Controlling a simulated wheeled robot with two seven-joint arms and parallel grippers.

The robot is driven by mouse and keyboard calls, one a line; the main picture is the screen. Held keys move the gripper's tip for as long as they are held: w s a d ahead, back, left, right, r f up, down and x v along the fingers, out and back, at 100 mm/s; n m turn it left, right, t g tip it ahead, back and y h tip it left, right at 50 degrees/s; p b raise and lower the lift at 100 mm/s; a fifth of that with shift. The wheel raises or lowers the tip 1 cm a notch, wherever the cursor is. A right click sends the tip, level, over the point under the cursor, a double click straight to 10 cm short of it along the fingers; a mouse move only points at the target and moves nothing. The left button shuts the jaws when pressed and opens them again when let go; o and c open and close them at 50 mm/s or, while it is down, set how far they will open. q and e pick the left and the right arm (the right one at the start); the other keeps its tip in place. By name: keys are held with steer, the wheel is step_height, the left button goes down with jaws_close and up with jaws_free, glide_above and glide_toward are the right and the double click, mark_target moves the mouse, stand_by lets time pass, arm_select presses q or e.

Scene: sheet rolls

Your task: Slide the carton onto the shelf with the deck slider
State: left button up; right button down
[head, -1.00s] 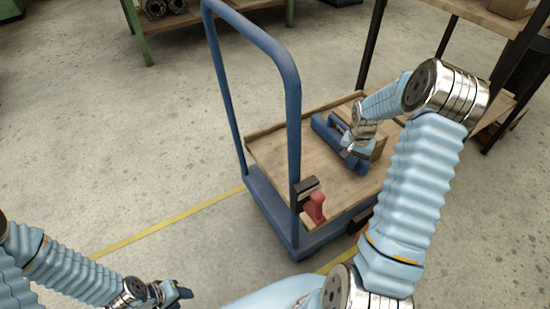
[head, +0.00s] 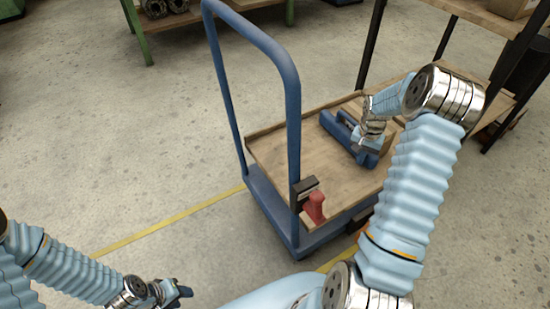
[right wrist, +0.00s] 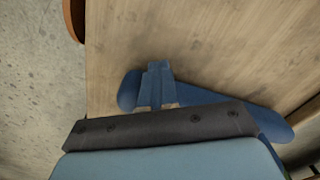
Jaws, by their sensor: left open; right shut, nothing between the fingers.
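The carton (head: 389,138) is a tan box on the cart's wooden deck, largely hidden behind my right arm and the slider. The deck slider (head: 336,128) is a blue bar-like piece lying on the deck in front of the carton; it also shows in the right wrist view (right wrist: 215,97). My right gripper (head: 360,145) is shut at the slider, with nothing between its fingers; its fingers (right wrist: 157,85) overlap the blue bar in the right wrist view. My left gripper (head: 181,292) is open and empty over the floor, at the lower left. The shelf (head: 487,92) stands beyond the deck.
The blue cart's upright handle (head: 292,130) rises on the near left side of the deck (head: 285,160). A red grip (head: 314,207) with a black block sits at the deck's near edge. A green-legged bench (head: 140,35) stands at the back left. Floor between is clear.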

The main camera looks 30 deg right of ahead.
arm_select(q)
steer(key=shift+r, duration=0.2)
arm_select(e)
steer(key=shift+w+d, duration=0.2)
steer(key=shift+d, duration=2.1)
steer(key=shift+w+d, duration=0.15)
steer(key=shift+d, duration=2.15)
